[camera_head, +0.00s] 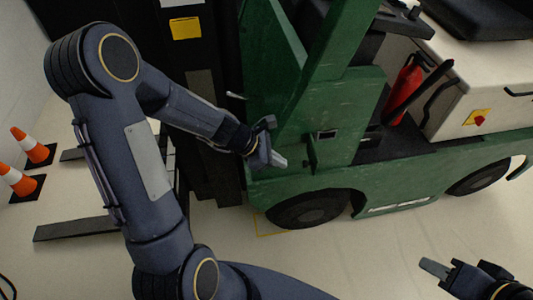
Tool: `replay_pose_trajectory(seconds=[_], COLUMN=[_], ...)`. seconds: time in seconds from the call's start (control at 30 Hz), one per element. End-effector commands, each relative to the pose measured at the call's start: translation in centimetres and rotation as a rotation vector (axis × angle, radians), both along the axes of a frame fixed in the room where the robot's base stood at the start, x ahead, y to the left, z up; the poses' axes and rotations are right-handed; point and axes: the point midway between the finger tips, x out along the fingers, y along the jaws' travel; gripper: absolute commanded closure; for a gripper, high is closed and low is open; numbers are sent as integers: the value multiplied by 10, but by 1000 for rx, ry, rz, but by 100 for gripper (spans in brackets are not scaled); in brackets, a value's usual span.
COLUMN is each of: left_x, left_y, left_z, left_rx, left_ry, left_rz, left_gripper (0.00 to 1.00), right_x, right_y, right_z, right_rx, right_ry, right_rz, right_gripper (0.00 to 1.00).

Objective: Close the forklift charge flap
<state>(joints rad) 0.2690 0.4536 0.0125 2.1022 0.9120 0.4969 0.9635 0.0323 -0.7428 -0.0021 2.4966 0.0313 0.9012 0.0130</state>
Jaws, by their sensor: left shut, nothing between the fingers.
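The green forklift (420,172) fills the middle and right of the head view. A small dark rectangular recess (327,135) shows on its green side panel, above the front wheel. I cannot tell for sure which part is the charge flap, or how far it stands open. My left gripper (278,160) is shut and empty, close to the green side panel and just left of the recess. I cannot tell whether it touches the panel. My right gripper (435,268) is at the lower right, apart from the forklift; its finger opening is not clear.
The forklift's front wheel (307,209) is below my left gripper, and a dark fork (78,229) extends left along the floor. Two orange cones (18,179) stand at the far left. A red extinguisher (405,88) is on the forklift. The floor at the lower middle is clear.

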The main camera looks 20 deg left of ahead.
Motion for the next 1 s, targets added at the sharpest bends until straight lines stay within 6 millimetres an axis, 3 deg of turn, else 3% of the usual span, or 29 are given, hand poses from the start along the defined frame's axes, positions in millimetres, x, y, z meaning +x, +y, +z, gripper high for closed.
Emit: replay_pose_trajectory(seconds=[0.1, 0.3, 1.0], left_x=[9, 18, 21], left_y=[-18, -34, -36], left_z=[-2, -4, -5], left_rx=[0, 1, 2], left_ry=[0, 0, -2], left_rz=[-5, -1, 34], left_gripper=[100, 100, 100], right_x=[0, 0, 0], right_y=[0, 0, 0], right_z=[3, 5, 1], right_rx=[0, 0, 0], right_ry=[0, 0, 0], right_rz=[0, 0, 0], right_gripper=[64, 64, 64])
